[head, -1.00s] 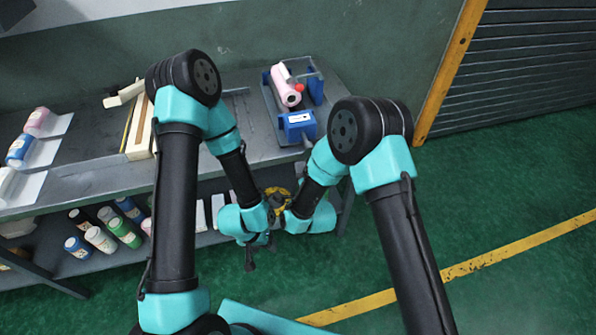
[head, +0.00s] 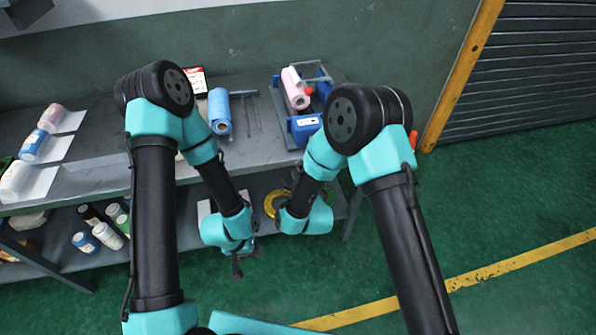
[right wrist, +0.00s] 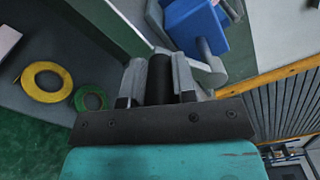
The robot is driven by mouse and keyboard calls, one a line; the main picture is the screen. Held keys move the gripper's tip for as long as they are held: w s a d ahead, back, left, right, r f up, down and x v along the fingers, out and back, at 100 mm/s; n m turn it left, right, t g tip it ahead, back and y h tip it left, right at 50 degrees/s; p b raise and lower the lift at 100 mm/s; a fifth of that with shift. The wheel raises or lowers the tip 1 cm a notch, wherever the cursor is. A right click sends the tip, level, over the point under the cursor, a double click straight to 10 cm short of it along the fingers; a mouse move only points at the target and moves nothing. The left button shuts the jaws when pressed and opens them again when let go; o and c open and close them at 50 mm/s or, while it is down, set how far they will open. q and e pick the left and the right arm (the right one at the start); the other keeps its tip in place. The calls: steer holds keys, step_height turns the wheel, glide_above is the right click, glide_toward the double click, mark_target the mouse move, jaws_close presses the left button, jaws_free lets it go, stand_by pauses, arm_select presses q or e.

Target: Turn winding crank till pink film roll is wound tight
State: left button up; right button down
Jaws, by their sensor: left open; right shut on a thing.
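The pink film roll (head: 297,92) lies in a grey winder frame with blue blocks (head: 305,128) at the right end of the bench in the head view. In the right wrist view, a grey crank piece (right wrist: 205,62) joins a blue block (right wrist: 193,28). My right gripper (right wrist: 160,82) is shut on a black cylindrical handle (right wrist: 160,72), which appears to belong to the crank. In the head view my right arm hides this gripper and the crank. My left gripper (head: 238,264) is open and empty, low in front of the bench.
A blue roll (head: 220,110) lies on the bench left of the winder, near a red and white box (head: 195,81). Several bottles (head: 108,236) stand on the lower shelf. A yellow ring (right wrist: 46,82) and a green ring (right wrist: 91,98) lie below the bench top.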

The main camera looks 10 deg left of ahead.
steer(key=c, duration=0.9)
jaws_free()
steer(key=v, duration=1.7)
steer(key=shift+s, duration=0.2)
